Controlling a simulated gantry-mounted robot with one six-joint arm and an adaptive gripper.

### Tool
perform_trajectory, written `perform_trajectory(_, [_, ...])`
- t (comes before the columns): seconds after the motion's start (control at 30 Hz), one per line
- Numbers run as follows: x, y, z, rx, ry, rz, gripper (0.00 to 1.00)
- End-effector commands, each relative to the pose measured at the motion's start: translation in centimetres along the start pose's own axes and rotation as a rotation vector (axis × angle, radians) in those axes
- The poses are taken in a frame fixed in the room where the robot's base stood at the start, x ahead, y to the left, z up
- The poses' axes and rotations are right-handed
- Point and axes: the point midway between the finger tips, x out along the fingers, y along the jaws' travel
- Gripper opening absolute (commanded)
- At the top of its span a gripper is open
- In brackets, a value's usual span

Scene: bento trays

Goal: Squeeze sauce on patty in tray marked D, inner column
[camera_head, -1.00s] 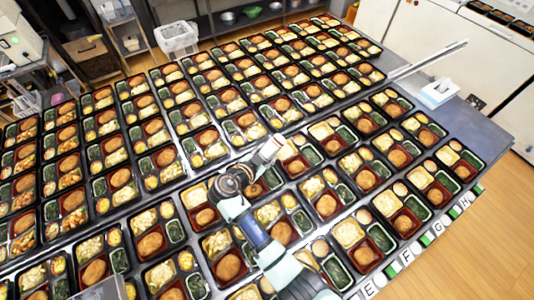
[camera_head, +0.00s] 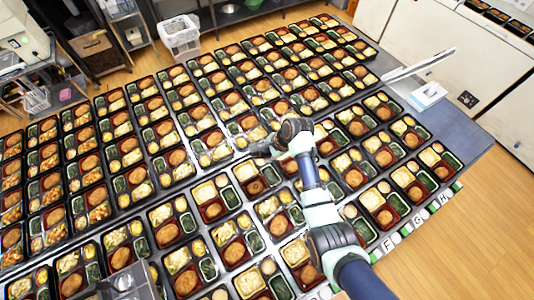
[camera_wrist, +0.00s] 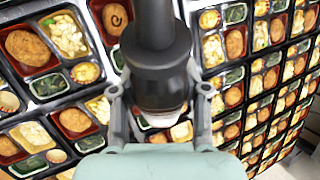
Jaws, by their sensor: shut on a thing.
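My gripper (camera_wrist: 158,108) is shut on a dark sauce bottle (camera_wrist: 155,50), with one finger on each side of it in the wrist view. In the head view my gripper (camera_head: 292,135) is over the middle of the table, and the dark bottle (camera_head: 262,148) sticks out to its left. In the wrist view a patty (camera_wrist: 115,18) in a red compartment, left of the bottle, bears a dark curl of sauce. A patty with a dark mark (camera_head: 257,187) shows left below my gripper in the head view. A D label is not visible.
Rows of black bento trays (camera_head: 187,97) cover the table closely. Label cards such as F (camera_head: 390,244), G (camera_head: 417,222) and H (camera_head: 433,208) line the near right edge. A tissue box (camera_head: 428,95) stands at the right end, beside bare grey table. A white basket (camera_head: 180,35) is behind.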

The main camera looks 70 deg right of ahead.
Motion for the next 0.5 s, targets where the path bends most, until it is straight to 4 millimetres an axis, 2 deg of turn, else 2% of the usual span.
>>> perform_trajectory(0.03, [0.8,0.1,-0.7,0.038,-0.082,0.008,0.38])
perform_trajectory(0.07, [0.8,0.1,-0.6,0.057,-0.131,0.017,0.38])
perform_trajectory(0.13, [-1.0,-0.4,-0.1,0.113,-0.264,0.043,0.38])
perform_trajectory(0.3, [-1.2,-0.5,0.1,0.237,-0.584,0.096,0.38])
perform_trajectory(0.5, [-2.1,-0.8,0.7,0.32,-0.8,0.134,0.38])
